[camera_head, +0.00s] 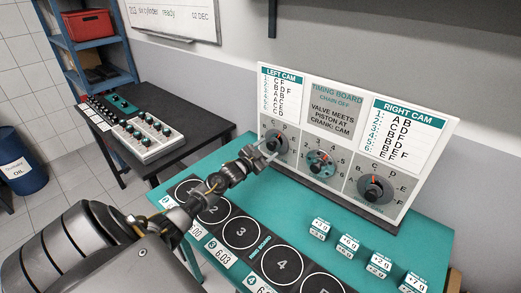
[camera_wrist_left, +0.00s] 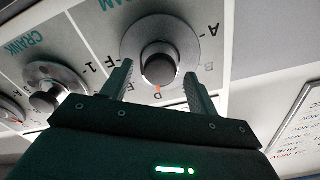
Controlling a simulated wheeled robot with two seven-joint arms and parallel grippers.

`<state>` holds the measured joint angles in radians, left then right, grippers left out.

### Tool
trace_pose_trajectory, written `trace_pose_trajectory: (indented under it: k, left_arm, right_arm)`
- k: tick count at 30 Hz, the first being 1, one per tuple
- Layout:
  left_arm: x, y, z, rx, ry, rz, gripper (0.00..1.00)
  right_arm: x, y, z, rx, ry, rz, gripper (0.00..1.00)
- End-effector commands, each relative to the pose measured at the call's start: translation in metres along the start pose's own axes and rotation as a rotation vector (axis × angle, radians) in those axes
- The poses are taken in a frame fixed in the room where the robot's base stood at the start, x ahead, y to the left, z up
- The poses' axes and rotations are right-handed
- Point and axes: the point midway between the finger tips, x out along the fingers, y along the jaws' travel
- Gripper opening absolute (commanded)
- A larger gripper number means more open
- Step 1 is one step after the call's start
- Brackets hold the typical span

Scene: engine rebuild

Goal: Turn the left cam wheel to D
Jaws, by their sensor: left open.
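The left cam wheel (camera_head: 277,143) is a dark round knob on a grey dial plate at the lower left of the timing board. It also shows in the left wrist view (camera_wrist_left: 158,64), where its red mark points at the letter that reads as D, partly between the fingers. My left gripper (camera_head: 264,157) is at the front of this wheel. In the left wrist view its two open fingers (camera_wrist_left: 160,80) lie to either side of the knob's lower part; I cannot tell whether they touch it. My right gripper is not in view.
The crank wheel (camera_head: 320,161) and right cam wheel (camera_head: 374,188) sit to the right on the timing board (camera_head: 335,96). The green table (camera_head: 205,170) carries round marked spots and small weight blocks (camera_head: 349,245). A control box (camera_head: 140,130) stands on the dark table at left.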

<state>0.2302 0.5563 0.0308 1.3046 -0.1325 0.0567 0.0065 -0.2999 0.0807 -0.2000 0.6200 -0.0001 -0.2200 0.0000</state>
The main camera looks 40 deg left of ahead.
Motion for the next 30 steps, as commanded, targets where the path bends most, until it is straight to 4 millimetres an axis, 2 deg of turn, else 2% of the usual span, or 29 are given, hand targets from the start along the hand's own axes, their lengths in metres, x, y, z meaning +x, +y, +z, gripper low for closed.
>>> trace_pose_trajectory:
  k: [9,15,21,30]
  left_arm:
    - [-0.058,0.003,0.004,0.003,-0.002,0.003,0.59]
    - [-0.089,0.001,0.002,0.002,-0.001,0.001,0.59]
    - [-0.102,0.0,0.001,0.0,0.0,0.001,0.59]
    - [-0.102,0.0,0.0,0.0,0.0,0.0,0.59]
  right_arm:
    - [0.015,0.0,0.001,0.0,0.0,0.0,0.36]
    - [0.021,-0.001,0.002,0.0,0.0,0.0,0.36]
    - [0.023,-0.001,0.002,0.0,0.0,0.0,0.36]
    - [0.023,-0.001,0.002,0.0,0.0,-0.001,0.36]
